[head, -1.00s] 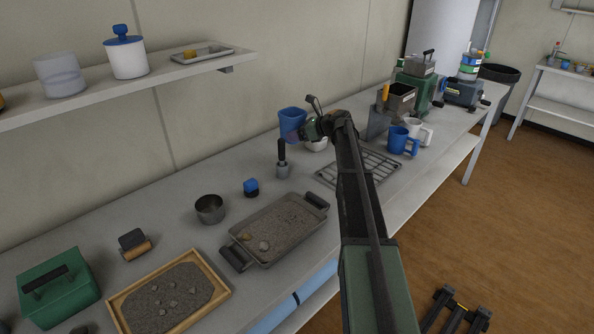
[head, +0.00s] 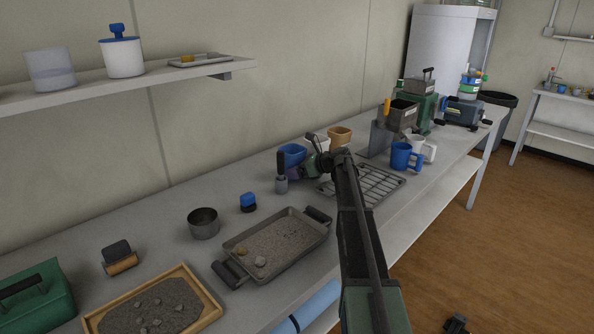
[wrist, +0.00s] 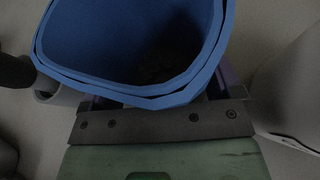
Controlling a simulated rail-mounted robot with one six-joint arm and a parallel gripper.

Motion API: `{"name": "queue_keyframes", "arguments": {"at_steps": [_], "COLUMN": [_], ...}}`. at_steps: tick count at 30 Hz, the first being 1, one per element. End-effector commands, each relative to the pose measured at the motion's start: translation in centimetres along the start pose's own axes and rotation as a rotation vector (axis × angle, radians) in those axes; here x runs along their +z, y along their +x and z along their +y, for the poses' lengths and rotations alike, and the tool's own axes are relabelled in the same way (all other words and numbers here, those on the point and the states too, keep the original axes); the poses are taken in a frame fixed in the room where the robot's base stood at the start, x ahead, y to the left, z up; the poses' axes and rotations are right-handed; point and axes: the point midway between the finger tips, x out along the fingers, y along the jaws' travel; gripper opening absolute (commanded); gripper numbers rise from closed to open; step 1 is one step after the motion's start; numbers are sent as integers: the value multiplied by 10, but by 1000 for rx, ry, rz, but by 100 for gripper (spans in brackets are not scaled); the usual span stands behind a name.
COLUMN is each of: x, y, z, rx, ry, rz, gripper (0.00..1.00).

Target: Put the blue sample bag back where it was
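The blue sample bag (head: 291,152) is at the back of the bench in the head view, open side up. In the wrist view the blue bag (wrist: 130,85) fills the space between my fingers, with its wide mouth facing the camera and a dark inside. My gripper (head: 308,168) is at its near right side, and its purple fingers flank the bag. My gripper is shut on the bag. I cannot tell whether the bag's base touches the bench. A white bag (head: 318,141) and a tan bag (head: 340,135) stand to its right.
A dark-handled tool (head: 281,172) stands close to the left of the blue bag. A wire rack (head: 378,185) lies to the right, with blue (head: 401,156) and white mugs beyond. A soil tray (head: 275,245) and metal cup (head: 203,223) are at the left.

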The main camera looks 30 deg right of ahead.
Motion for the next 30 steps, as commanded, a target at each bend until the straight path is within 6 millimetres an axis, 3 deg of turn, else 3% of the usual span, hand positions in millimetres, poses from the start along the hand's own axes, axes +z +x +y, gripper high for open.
{"name": "queue_keyframes", "arguments": {"at_steps": [3, 11, 24, 30], "x": [0, 7, 7, 4], "y": [0, -4, -107, -122], "z": [0, 0, 1, 0], "rx": [0, 0, -2, -1], "ry": [0, 0, 0, 0], "rz": [0, 0, 0, 0], "gripper": [100, 100, 100, 100]}}
